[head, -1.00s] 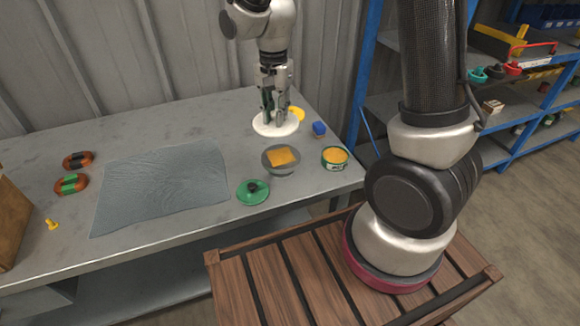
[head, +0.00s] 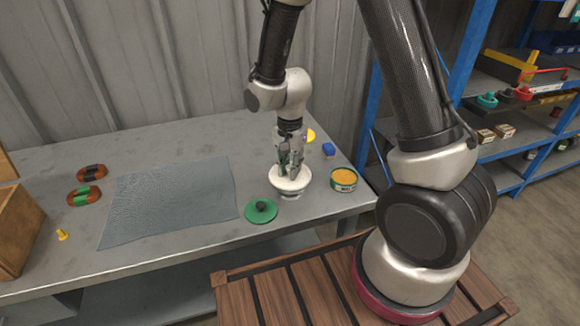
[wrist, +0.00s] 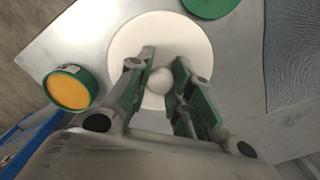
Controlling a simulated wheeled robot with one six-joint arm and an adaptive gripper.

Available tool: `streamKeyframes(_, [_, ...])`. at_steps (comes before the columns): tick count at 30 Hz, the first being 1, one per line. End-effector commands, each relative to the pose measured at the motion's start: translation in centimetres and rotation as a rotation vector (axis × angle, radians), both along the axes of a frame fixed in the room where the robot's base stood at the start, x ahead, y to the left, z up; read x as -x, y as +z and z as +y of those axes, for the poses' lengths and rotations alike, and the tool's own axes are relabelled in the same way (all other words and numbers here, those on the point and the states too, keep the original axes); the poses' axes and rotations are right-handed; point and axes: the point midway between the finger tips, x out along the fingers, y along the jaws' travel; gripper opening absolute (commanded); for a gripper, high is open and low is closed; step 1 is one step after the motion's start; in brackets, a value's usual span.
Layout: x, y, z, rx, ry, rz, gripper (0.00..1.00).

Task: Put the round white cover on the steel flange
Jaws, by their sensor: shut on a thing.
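The round white cover (head: 277,183) is in my gripper (head: 290,172), over the front right part of the metal table. In the wrist view the cover (wrist: 180,30) is a wide white disc with a round knob (wrist: 160,79) in its middle, and my fingers close around that knob. The steel flange (head: 291,196) is almost wholly hidden under the cover; only a grey strip shows below its front edge. I cannot tell whether the cover touches the flange or hovers just above it.
A green lid with a black knob (head: 261,210) lies just front-left of the cover. A green can with yellow contents (head: 343,179) stands to its right. A blue block (head: 328,149) and a yellow piece (head: 310,135) lie behind. A grey mat (head: 172,200) lies left.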

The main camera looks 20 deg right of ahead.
Motion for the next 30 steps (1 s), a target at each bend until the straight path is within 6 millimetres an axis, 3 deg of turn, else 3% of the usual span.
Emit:
streamKeyframes(4, [0.0, -0.3, 0.0, 0.001, 0.000, 0.001, 0.00])
streamKeyframes(5, [0.0, -0.3, 0.0, 0.000, 0.000, 0.000, 0.27])
streamKeyframes(8, [0.0, -0.3, 0.0, 0.000, 0.000, 0.000, 0.43])
streamKeyframes(20, [-0.1, 0.6, 0.0, -0.001, 0.000, -0.002, 0.43])
streamKeyframes(30, [-0.2, 7.7, 0.1, -0.003, 0.000, -0.006, 0.43])
